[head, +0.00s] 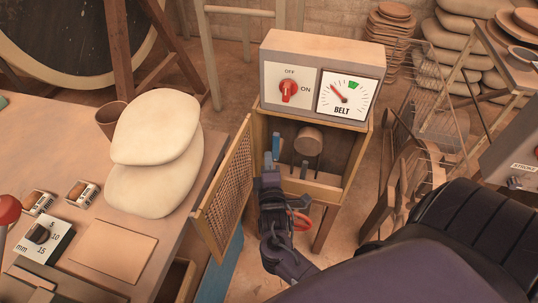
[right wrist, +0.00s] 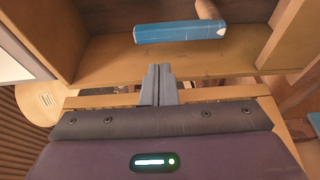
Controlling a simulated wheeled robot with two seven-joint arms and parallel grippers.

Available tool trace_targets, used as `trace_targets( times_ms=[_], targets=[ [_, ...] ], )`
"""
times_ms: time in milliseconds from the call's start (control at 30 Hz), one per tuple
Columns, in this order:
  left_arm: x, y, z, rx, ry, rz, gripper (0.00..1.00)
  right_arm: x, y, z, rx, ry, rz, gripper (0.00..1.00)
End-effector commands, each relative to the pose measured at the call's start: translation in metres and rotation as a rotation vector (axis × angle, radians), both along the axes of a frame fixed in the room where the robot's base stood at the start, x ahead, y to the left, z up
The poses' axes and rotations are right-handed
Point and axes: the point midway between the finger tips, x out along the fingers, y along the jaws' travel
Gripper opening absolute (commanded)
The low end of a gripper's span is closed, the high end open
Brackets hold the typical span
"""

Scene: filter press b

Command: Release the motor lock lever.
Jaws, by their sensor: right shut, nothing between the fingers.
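The lever with the blue grip (head: 276,147) stands inside the open wooden motor cabinet (head: 348,155), left of the round brown pulley (head: 308,140). In the right wrist view its blue grip (right wrist: 180,32) lies crosswise on a brown rod, just beyond my fingertips. My right gripper (head: 268,165) is at the cabinet's open front, low and close to the lever. In the right wrist view its fingers (right wrist: 158,72) are together with nothing between them, and a gap shows between them and the blue grip. My left gripper is not in view.
The mesh door (head: 225,190) hangs open to the left of my right gripper. A control box with a red OFF/ON knob (head: 288,90) and a belt gauge (head: 347,97) tops the cabinet. A workbench (head: 60,130) fills the left; a wire rack (head: 440,100) stands right.

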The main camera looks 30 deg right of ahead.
Motion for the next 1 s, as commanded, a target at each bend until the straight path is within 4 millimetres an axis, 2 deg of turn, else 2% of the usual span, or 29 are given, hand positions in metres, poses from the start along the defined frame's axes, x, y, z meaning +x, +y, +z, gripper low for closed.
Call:
trace_targets(
  times_ms=[100, 300, 900, 1000],
  targets=[
    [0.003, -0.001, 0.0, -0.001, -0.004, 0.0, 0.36, 0.02, -0.011, 0.001, -0.001, -0.002, -0.001, 0.0],
    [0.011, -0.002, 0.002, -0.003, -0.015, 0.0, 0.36, 0.04, -0.023, 0.0, -0.001, 0.001, 0.0, 0.0],
    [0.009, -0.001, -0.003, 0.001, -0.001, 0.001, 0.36, 0.048, -0.026, -0.002, 0.012, -0.014, -0.001, 0.0],
    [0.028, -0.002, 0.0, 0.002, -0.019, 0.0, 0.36, 0.055, -0.026, -0.004, 0.033, -0.037, -0.002, 0.0]
  ],
)
